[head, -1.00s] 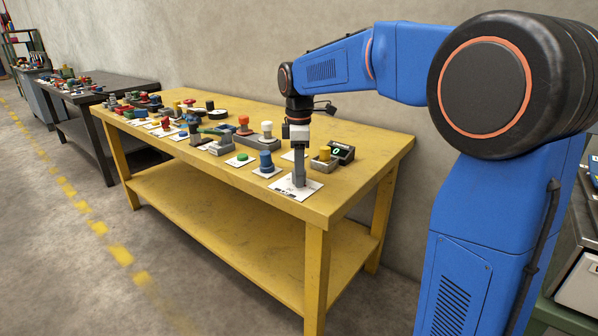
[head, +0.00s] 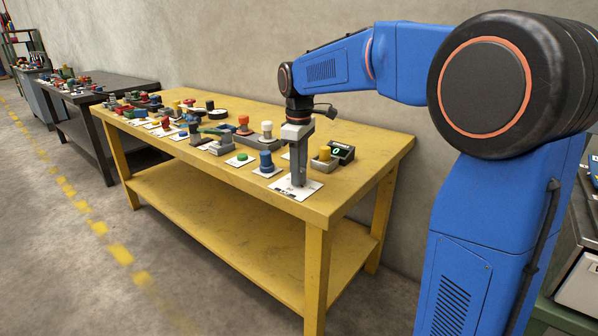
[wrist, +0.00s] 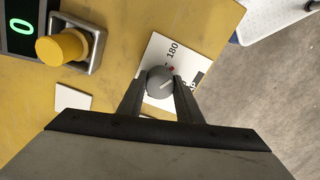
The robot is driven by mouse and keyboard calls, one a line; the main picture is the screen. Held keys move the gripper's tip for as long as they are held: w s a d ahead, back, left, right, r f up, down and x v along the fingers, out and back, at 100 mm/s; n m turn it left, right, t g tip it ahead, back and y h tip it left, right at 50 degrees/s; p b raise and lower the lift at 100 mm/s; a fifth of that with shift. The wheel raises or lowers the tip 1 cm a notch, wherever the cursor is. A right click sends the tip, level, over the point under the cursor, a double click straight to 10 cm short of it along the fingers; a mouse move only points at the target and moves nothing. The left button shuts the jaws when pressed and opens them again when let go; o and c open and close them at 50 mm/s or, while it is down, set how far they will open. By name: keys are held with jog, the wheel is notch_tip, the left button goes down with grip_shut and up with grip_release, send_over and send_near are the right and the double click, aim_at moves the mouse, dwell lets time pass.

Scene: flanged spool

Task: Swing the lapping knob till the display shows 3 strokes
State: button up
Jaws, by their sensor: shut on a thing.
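The lapping knob (wrist: 158,77) is a small round grey knob with a white line on its top. It stands on a white card printed with 180 and other, partly hidden marks (wrist: 160,48). My gripper (wrist: 161,84) is shut on the knob, a finger on either side. In the head view my gripper (head: 298,181) points straight down over the white card (head: 281,189) near the yellow table's front corner, and its fingers hide the knob. The dark display (wrist: 18,30) shows a green 0; it is also behind my gripper in the head view (head: 341,150).
A yellow button (wrist: 62,46) on a grey base stands beside the display. A blue knob (head: 266,160) and a green button (head: 242,157) sit left of my gripper on the yellow table (head: 365,165). Several other controls fill the table further left.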

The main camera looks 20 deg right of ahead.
jog(key=m, duration=1.3)
jog(key=shift+m, duration=0.3)
dwell(0.4)
jog(key=o, duration=1)
jog(key=shift+o, duration=0.2)
notch_tip(320, 180, up, 18)
jog(key=shift+f, duration=0.25)
dwell(0.7)
